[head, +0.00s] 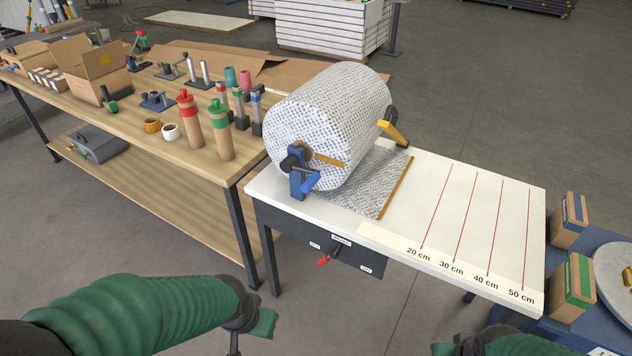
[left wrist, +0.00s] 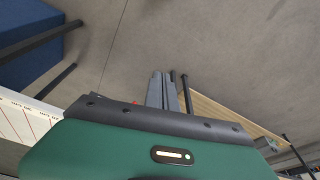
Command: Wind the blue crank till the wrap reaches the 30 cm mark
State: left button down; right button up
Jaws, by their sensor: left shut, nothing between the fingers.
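The blue crank (head: 303,179) is on the near end of a large roll of patterned wrap (head: 330,110) on the white table (head: 440,180). A sheet of wrap (head: 360,181) lies flat from the roll, ending at an orange-yellow bar (head: 396,188). That bar is left of the red 20 cm line (head: 436,205); the 30 cm line (head: 479,213) is further right. My left gripper (head: 234,346) is in front of the table, low and apart from the crank. Its fingers show shut and empty in the left wrist view (left wrist: 163,92). My right gripper (head: 443,348) is partly cut off at the bottom edge.
A dark panel under the table holds a red-handled lever (head: 328,257). A wooden bench (head: 200,160) with bottles, tapes and boxes stands left. A blue table (head: 600,310) with boxes is at right. The floor between my arms and the table is clear.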

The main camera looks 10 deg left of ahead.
pick_arm(q)
jog(key=c, duration=2.2)
grip_release()
jog(key=c, duration=1.9)
grip_release()
jog(key=shift+w+a+f, duration=0.1)
jog(key=shift+w+a, duration=0.05)
jog(key=shift+w, duration=0.15)
jog(key=o, duration=0.7)
jog(key=w+a+t+b, duration=0.2)
jog(key=w+t, duration=0.1)
jog(key=w, duration=0.3)
jog(key=w+a+m+t+b, duration=0.1)
jog(key=w+a+t, duration=0.1)
jog(key=w, duration=0.5)
jog(key=shift+w+t+b, duration=0.3)
jog(key=shift+t+b, duration=0.05)
jog(key=shift+t, duration=0.35)
jog(key=m+t+h+b, duration=0.3)
jog(key=m+t+h, duration=0.25)
jog(key=t, duration=0.25)
send_near(311, 181)
jog(key=shift+n, duration=0.35)
jog(key=x, duration=0.7)
jog(key=f+x, duration=0.1)
jog(key=x, duration=0.3)
jog(key=shift+w+a+f, duration=0.1)
jog(key=shift+w+a, duration=0.05)
jog(key=shift+a, duration=0.05)
jog(key=shift+c, duration=0.2)
